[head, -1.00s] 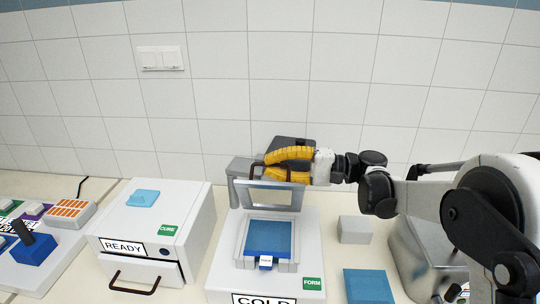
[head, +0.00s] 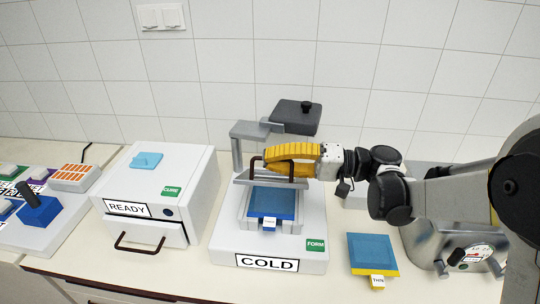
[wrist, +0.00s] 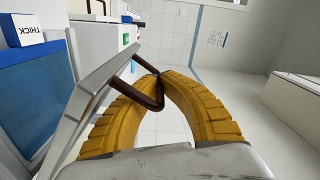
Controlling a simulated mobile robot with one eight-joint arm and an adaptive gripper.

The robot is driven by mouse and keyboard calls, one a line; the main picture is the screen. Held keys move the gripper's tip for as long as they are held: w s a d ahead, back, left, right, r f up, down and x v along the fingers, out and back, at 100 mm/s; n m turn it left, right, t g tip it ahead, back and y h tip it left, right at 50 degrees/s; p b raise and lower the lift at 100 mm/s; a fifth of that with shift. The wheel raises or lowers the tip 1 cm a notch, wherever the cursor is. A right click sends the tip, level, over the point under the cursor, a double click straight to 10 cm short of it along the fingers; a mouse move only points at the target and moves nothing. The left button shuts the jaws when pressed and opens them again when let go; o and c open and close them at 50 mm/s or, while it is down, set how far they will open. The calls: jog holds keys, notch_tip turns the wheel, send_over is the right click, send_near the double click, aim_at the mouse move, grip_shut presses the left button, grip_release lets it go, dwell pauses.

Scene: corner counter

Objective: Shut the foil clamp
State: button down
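The foil clamp is a grey frame (head: 243,180) with a dark brown loop handle (head: 256,166), hinged at the back of the white forming machine (head: 228,240). It is tilted partway down over a blue sheet (head: 272,203) in the machine's bed, with a gap at the front. In the wrist view the clamp frame (wrist: 98,88) slants at left and its handle (wrist: 150,92) passes between my fingers. My gripper (head: 268,158), with yellow ribbed fingers, has its tips together around the handle; they show in the wrist view (wrist: 160,73).
A dark plate (head: 297,115) on a grey arm stands behind the clamp. The machine bears a COLD sign (head: 267,262). The white READY box (head: 160,190) stands left. A blue sheet on a yellow-edged block (head: 372,254) lies right, near a metal appliance (head: 440,235). Counter in front is clear.

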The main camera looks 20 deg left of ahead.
jog(key=c, duration=1.6)
grip_release()
jog(key=shift+o, duration=0.2)
jog(key=v, duration=1.2)
jog(key=shift+d, duration=0.1)
